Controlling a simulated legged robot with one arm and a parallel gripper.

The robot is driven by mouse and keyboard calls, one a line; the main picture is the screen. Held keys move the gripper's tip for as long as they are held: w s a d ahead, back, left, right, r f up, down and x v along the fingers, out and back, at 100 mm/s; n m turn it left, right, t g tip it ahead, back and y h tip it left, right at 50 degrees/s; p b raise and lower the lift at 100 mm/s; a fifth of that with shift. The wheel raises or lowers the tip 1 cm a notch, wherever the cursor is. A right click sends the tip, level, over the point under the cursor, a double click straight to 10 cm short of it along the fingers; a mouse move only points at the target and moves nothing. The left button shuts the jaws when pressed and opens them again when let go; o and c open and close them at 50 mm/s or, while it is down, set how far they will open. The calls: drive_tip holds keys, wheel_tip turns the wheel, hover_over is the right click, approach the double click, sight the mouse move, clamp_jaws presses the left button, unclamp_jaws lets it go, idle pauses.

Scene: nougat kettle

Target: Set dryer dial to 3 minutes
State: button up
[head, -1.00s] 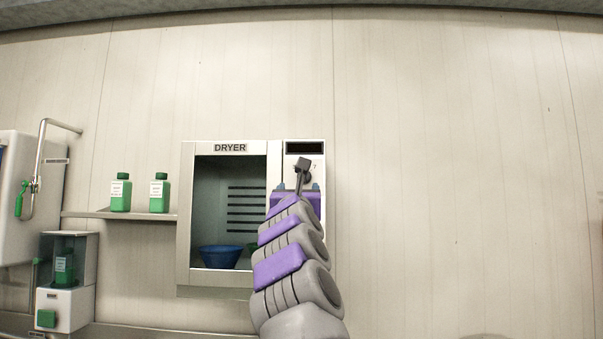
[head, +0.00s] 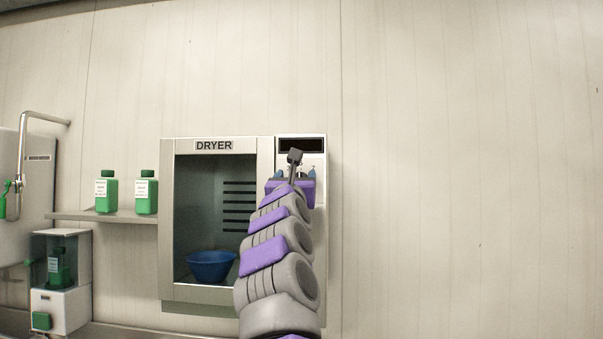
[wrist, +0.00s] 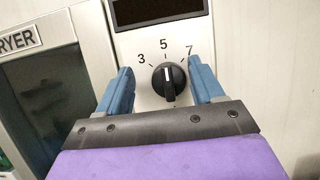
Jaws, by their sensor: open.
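In the head view my gripper (head: 293,172) is in front of the panel and the dial is hidden or unclear there.
A blue bowl (head: 211,266) sits in the dryer chamber. A dark display (head: 300,145) is above the dial. Two green bottles (head: 106,191) (head: 146,192) stand on a shelf at left, above a white dispenser (head: 61,282). The wall at right is clear.

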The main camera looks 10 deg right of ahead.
drive_tip(key=shift+d, duration=0.75)
drive_tip(key=shift+a, duration=0.55)
drive_tip(key=c, duration=0.5)
drive_tip(key=shift+d, duration=0.25)
drive_tip(key=c, duration=0.5)
